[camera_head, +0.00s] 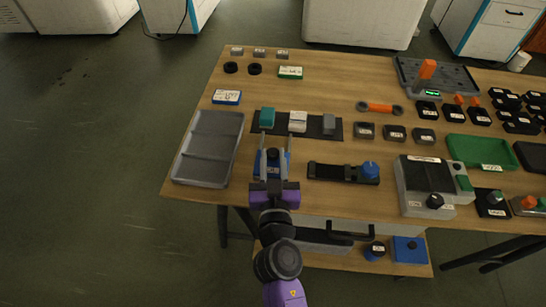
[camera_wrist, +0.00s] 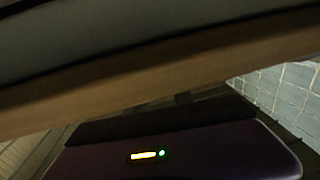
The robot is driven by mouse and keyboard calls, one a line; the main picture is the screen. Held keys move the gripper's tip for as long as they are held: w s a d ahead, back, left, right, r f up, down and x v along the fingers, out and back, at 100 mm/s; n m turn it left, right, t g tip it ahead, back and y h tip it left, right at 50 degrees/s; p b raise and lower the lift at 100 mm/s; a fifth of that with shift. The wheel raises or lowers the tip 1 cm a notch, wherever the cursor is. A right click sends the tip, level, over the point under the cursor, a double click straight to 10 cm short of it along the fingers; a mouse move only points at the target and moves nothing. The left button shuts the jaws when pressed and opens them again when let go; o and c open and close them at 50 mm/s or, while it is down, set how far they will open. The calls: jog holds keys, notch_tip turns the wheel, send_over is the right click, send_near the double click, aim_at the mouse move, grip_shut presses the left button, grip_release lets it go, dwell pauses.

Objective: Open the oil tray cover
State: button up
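My gripper (camera_head: 275,140) is at the front edge of the table in the head view, with its two fingers pointing away across the tabletop. The fingers are apart. A small blue block with a black knob (camera_head: 270,168) shows between or below them; I cannot tell whether they touch it. No part is clearly recognisable as the oil tray cover. A grey compartmented tray (camera_head: 208,183) lies left of my gripper with its inside exposed. The wrist view shows mostly a wooden table edge (camera_wrist: 150,78) and a dark panel with a small lit display.
The wooden table (camera_head: 330,75) holds a dark mat (camera_head: 316,127) with small blocks, a strap with a blue knob (camera_head: 369,172), a grey machine box (camera_head: 415,178) and a green tray (camera_head: 470,150). A black handle (camera_head: 350,236) sits below the front edge. Floor at left is clear.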

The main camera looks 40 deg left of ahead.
aim_at(275, 158)
grip_shut()
dwell(1.0)
jog(key=shift+b+x, duration=0.55)
jog(key=shift+x, duration=0.95)
jog(key=shift+w+d, duration=0.1)
jog(key=shift+d, duration=0.05)
jog(key=o, duration=0.8)
grip_release()
jog(key=shift+o, duration=0.2)
